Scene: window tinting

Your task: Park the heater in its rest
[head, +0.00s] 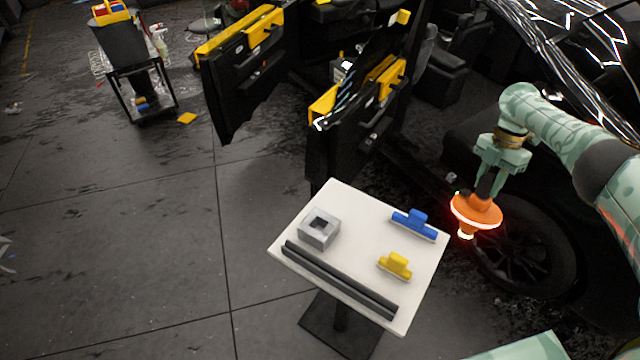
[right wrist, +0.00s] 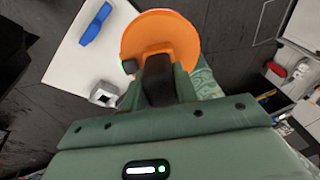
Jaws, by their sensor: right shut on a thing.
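The orange heater (head: 476,212) with a glowing rim hangs from my right gripper (head: 490,186), right of the white table and in front of the car wheel. My right gripper is shut on it. In the right wrist view the heater (right wrist: 160,38) fills the top middle, below the gripper's dark fingers. A grey block with a square opening (head: 319,229), which looks like the rest, stands at the table's left side and is empty. It also shows in the right wrist view (right wrist: 104,94). The heater is apart from it. My left gripper does not show.
The white table (head: 360,215) also holds a blue squeegee-like tool (head: 414,224), a yellow one (head: 395,266) and a long dark bar (head: 338,280) along its front edge. Open car doors (head: 235,75) stand behind. The floor left of the table is clear.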

